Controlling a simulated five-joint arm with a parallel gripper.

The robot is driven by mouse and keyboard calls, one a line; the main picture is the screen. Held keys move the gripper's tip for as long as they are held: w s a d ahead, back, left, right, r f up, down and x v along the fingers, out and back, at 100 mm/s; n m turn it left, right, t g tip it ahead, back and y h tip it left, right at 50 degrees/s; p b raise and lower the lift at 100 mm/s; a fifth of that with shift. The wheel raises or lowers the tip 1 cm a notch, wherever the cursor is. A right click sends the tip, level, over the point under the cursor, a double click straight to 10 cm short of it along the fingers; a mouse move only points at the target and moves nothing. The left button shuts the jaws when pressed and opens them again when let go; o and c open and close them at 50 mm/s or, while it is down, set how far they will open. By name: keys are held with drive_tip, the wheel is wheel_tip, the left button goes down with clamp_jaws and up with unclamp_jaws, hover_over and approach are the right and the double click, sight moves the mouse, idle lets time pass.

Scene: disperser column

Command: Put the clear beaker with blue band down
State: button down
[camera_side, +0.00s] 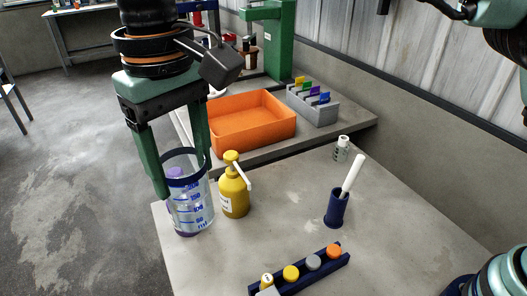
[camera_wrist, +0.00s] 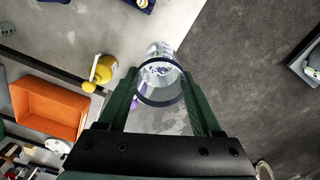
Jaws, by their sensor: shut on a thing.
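The clear beaker with blue band (camera_side: 190,212) has blue graduation marks and is upright in the side view, at the table's left edge. My gripper (camera_side: 182,178) is shut on it, with one green finger on each side near its dark blue rim band. In the wrist view my gripper (camera_wrist: 160,92) has the clear beaker (camera_wrist: 159,52) between its fingers. A purple thing shows behind and through the beaker. I cannot tell whether the beaker's base touches the table.
A yellow pump bottle (camera_side: 234,190) stands close to the right of the beaker. An orange tray (camera_side: 250,137) and a grey rack (camera_side: 313,108) are behind. A dark blue holder (camera_side: 336,210) with a white stick and a strip of coloured caps (camera_side: 302,270) stand right. The table's middle is clear.

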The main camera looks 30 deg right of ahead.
drive_tip(key=w+d+r, duration=0.1)
drive_tip(key=w+d, duration=0.3)
drive_tip(key=d, duration=0.7)
drive_tip(key=w+d+r, duration=0.1)
drive_tip(key=w+d, duration=0.2)
drive_tip(key=d, duration=0.8)
drive_tip(key=f, duration=2.3)
drive_tip(key=shift+w+f, duration=0.25)
drive_tip(key=shift+f, duration=0.15)
drive_tip(key=shift+f, duration=0.15)
drive_tip(key=shift+c, duration=0.3)
unclamp_jaws()
